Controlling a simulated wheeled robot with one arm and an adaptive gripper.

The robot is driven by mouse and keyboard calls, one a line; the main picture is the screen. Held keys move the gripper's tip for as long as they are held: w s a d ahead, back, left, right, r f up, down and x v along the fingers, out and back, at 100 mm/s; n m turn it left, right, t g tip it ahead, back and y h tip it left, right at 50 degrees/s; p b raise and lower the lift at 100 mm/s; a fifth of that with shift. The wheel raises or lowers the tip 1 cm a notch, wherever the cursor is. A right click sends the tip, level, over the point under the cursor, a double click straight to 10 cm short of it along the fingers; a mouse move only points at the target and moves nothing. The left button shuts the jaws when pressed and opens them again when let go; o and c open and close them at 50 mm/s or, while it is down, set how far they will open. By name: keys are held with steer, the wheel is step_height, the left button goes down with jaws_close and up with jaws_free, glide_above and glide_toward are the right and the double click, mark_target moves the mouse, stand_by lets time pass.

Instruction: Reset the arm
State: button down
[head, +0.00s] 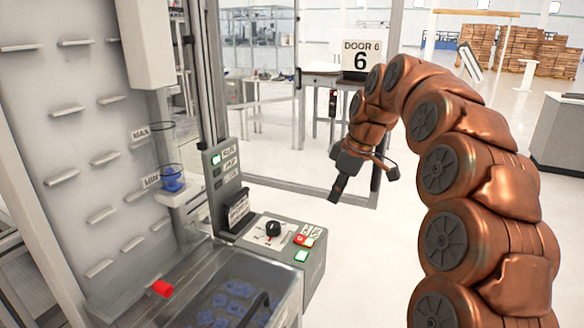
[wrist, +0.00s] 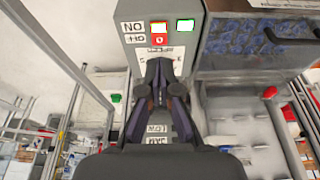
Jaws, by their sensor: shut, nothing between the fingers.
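My copper-coloured arm arches up on the right side of the head view and bends down toward the middle. My gripper (head: 336,192) hangs at its end, pointing down, to the right of the control box and apart from it. In the wrist view my gripper (wrist: 160,72) has its dark fingers together at the tips, with nothing between them. The fingers hide part of the control box (wrist: 190,40) beyond them.
A clear-lidded bin (head: 215,275) holds blue parts. A red knob (head: 162,288) is left. Glass-door framing (head: 300,188) stands behind; open floor lies beyond.

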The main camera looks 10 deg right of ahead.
steer(key=s+a+f+m+g+p, duration=0.1)
steer(key=s+a+m, duration=0.15)
steer(key=s, duration=0.55)
steer(key=s+a+f+m+g+p, duration=0.1)
steer(key=s+a, duration=0.3)
steer(key=s, duration=0.4)
steer(key=s+d+f+m+g+h+p, duration=0.1)
steer(key=s+f+m, duration=0.2)
steer(key=s, duration=0.8)
steer(key=s+d+f+m+h+p, duration=0.1)
steer(key=s+f+m, duration=0.3)
steer(key=s, duration=0.8)
steer(key=shift+s+f+g+h, duration=0.2)
steer(key=shift+f+g+h, duration=0.2)
steer(key=shift+f, duration=0.3)
